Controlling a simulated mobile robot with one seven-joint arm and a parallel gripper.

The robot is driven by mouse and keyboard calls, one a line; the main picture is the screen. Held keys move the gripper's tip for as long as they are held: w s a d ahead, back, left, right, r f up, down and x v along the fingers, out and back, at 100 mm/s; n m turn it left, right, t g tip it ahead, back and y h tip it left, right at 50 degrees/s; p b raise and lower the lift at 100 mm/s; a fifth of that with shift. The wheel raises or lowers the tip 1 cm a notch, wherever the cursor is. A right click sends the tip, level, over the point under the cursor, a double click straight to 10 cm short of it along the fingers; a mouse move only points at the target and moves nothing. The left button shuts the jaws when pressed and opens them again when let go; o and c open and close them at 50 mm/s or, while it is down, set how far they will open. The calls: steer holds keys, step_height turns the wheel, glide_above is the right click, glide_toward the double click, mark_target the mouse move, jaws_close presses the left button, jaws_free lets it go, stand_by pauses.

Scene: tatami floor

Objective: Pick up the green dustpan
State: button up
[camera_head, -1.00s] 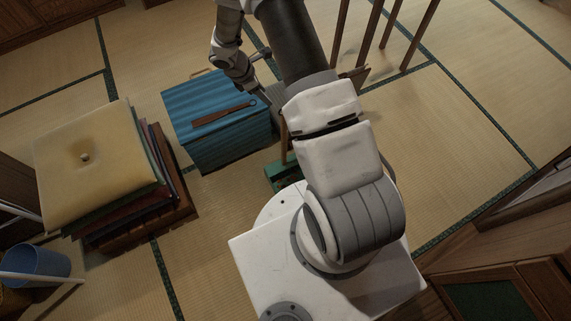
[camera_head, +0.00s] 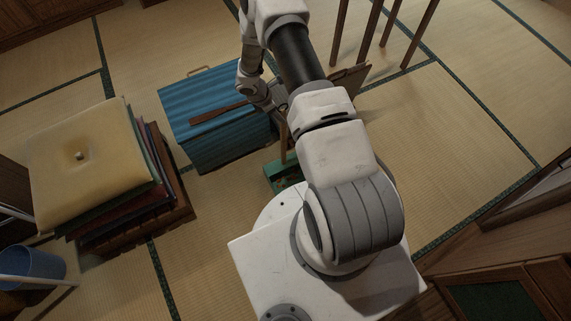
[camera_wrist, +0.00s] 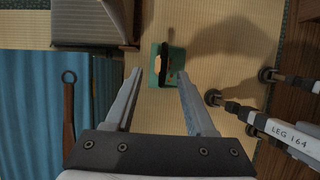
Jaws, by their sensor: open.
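The green dustpan (camera_head: 276,174) stands on the tatami between the blue box and my white base, partly hidden by my arm in the head view. A wooden upright handle (camera_head: 284,150) rises from it. In the wrist view the dustpan (camera_wrist: 176,60) lies ahead of the fingertips, with a dark opening and the orange-brown handle end seen from above. My gripper (camera_wrist: 158,73) is open and empty, its two fingers pointing towards the dustpan with a gap between them. The handle appears beyond the fingertips, and contact does not show. In the head view the fingers are mostly hidden by my arm.
A blue lidded box (camera_head: 215,135) stands close to the dustpan, with a brown flat tool (camera_head: 220,113) on top. A cushion stack (camera_head: 90,150) is at the left, with a blue bucket (camera_head: 30,264) below it. Wooden legs (camera_head: 390,35) stand at the top right.

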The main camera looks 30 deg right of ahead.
steer(key=b+x, duration=0.1)
steer(key=x, duration=0.4)
jaws_close()
stand_by(0.3)
